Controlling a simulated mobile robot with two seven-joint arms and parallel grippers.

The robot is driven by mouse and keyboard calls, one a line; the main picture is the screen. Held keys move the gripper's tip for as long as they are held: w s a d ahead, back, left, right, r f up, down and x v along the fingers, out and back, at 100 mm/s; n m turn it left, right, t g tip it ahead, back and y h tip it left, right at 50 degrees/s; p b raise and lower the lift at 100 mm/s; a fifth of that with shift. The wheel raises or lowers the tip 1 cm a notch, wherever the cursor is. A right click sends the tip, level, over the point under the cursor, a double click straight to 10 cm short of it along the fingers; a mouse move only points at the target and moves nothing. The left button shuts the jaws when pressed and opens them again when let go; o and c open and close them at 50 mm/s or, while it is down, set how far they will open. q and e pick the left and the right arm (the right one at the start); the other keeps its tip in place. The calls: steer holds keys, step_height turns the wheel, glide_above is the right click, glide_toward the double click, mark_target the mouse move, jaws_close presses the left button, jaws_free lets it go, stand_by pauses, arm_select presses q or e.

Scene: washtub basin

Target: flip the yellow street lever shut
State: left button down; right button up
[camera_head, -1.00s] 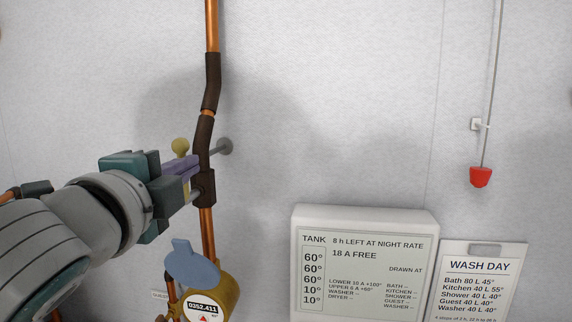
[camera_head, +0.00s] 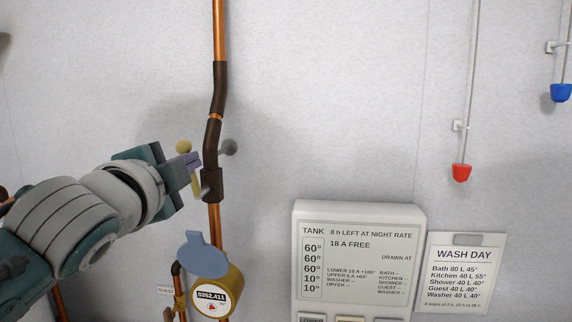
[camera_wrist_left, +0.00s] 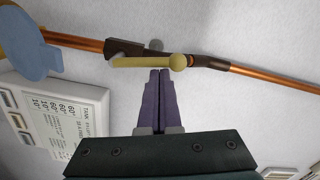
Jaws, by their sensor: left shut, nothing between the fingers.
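The yellow lever (camera_head: 196,184) with its round knob (camera_head: 183,147) stands in front of the dark valve body (camera_head: 212,184) on the copper pipe. In the left wrist view the lever (camera_wrist_left: 143,62) lies roughly along the pipe, with its knob at the right end. My left gripper (camera_head: 195,160) is shut and empty, its purple fingers close to the lever. In the left wrist view the fingertips (camera_wrist_left: 160,71) are just below the lever near the knob; I cannot tell whether they touch. The fingers hide part of the lever in the head view. My right gripper is not in view.
A yellow meter (camera_head: 212,298) with a blue lid (camera_head: 203,254) sits below on the pipe. A tank panel (camera_head: 414,218) and a wash day card (camera_head: 465,272) are lower right. Red (camera_head: 461,173) and blue (camera_head: 560,93) pulls hang at the right. The wall between is clear.

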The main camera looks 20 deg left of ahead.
arm_select(q)
steer(key=s+a+f+n+h+p, duration=0.1)
steer(key=a+f+n, duration=0.3)
steer(key=n, duration=1)
steer(key=shift+s+a+p, duration=0.25)
steer(key=shift+a+p, duration=0.35)
steer(key=shift+a, duration=0.35)
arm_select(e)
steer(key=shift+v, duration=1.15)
arm_select(q)
steer(key=shift+f, duration=0.1)
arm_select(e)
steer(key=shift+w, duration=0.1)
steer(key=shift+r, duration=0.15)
